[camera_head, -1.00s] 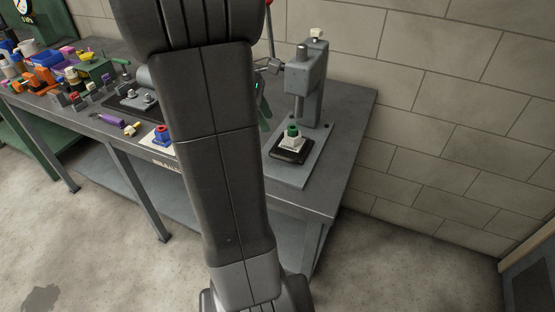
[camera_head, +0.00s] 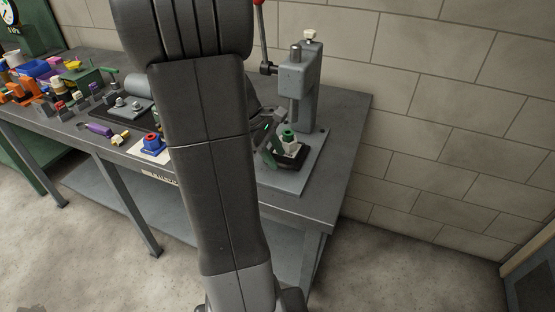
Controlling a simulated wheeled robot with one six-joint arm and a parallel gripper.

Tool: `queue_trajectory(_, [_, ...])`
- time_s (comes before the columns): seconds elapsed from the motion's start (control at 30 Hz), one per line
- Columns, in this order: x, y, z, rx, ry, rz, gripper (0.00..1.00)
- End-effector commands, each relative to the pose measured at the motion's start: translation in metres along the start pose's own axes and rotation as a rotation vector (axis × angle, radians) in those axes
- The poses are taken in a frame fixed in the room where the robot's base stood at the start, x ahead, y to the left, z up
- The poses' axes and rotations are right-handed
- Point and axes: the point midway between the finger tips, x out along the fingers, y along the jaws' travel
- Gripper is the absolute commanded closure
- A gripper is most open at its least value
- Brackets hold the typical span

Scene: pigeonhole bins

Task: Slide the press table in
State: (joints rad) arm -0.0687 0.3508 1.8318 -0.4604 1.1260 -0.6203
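The press (camera_head: 307,85) is a grey column and head on a flat grey base plate (camera_head: 289,184) near the bench's right end. Its dark press table (camera_head: 294,158) sits on the base plate, in front of the column. A white block (camera_head: 291,147) with a green top (camera_head: 288,134) stands upright on it. My gripper (camera_head: 270,146) is low at the left side of the press table, very close to it; contact cannot be made out. My own arm hides part of the gripper, and its finger opening is unclear.
The press lever (camera_head: 260,22) rises left of the press head. A blue part with a red top (camera_head: 152,143) stands on a white sheet left of my arm. Coloured parts crowd the bench's left end.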

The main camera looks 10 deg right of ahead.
Motion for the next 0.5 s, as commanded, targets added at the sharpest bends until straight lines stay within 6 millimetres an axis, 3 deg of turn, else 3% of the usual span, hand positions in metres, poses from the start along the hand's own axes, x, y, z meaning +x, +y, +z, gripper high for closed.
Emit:
queue_trajectory(0.2, [0.019,0.0,0.0,-0.001,-0.001,0.0,0.66])
queue_trajectory(0.5, [0.021,0.0,0.0,-0.001,0.0,0.001,0.66])
